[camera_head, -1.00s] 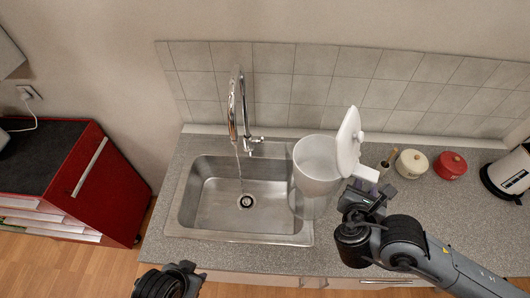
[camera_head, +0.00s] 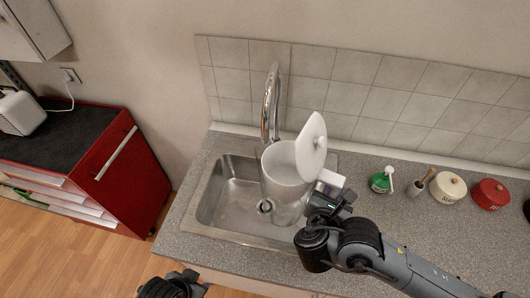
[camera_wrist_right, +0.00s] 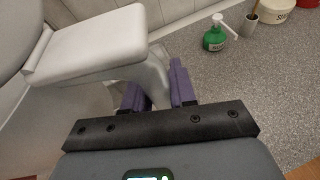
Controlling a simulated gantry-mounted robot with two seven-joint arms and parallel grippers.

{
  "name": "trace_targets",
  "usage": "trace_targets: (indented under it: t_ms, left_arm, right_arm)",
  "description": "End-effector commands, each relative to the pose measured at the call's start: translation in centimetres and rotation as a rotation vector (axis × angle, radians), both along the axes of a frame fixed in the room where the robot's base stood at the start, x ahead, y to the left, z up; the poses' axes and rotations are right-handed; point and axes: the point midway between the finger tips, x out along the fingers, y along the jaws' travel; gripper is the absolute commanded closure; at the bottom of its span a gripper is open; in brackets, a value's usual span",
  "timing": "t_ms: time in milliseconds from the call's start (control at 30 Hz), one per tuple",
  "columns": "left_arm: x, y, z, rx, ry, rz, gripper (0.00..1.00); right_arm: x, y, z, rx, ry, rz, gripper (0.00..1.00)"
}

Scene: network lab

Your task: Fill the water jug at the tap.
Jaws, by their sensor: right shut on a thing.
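The water jug (camera_head: 284,181) is a translucent pale vessel with its white lid (camera_head: 311,146) raised. It is held over the right part of the steel sink (camera_head: 211,203), its rim close beside the spout of the chrome tap (camera_head: 270,104). I cannot tell whether the rim is under the spout or whether water runs into the jug. My right gripper (camera_head: 326,197) is shut on the jug's handle; its purple fingers (camera_wrist_right: 158,88) flank the handle in the right wrist view. My left gripper (camera_head: 186,281) is low at the bottom edge, away from the jug; its jaws are unclear.
A green bottle (camera_head: 380,181), a small pot with a brush (camera_head: 414,188), a cream pot (camera_head: 447,187) and a red pot (camera_head: 490,193) stand right of the sink. A red cabinet (camera_head: 140,172) stands at left. The counter's front right is partly covered by my right arm.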

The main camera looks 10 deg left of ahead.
Motion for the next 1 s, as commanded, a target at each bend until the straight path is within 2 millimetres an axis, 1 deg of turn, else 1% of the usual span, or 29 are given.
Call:
trace_targets:
  t_ms: [67, 233, 567, 800, 867, 1000]
  left_arm:
    - [0.0, 0.0, 0.0, 0.000, 0.000, 0.000, 0.62]
    - [0.0, 0.0, -0.8, 0.000, 0.000, 0.000, 0.62]
    - [0.0, 0.0, -4.3, 0.000, 0.000, 0.000, 0.62]
    - [0.0, 0.0, -6.0, 0.000, 0.000, 0.000, 0.62]
    - [0.0, 0.0, -5.9, 0.000, 0.001, 0.000, 0.62]
    - [0.0, 0.0, -6.4, 0.000, 0.000, 0.000, 0.62]
  right_arm:
    - [0.1, 0.0, 0.2, 0.005, -0.004, -0.002, 1.00]
    - [0.0, 0.0, -0.7, 0.005, -0.004, -0.002, 1.00]
    - [0.1, 0.0, -4.4, 0.005, -0.004, -0.003, 1.00]
    - [0.1, 0.0, -6.4, 0.005, -0.004, -0.003, 1.00]
    - [0.7, 0.6, -5.9, 0.007, -0.006, -0.003, 1.00]
    - [1.8, 1.7, -5.9, 0.007, -0.005, -0.001, 1.00]
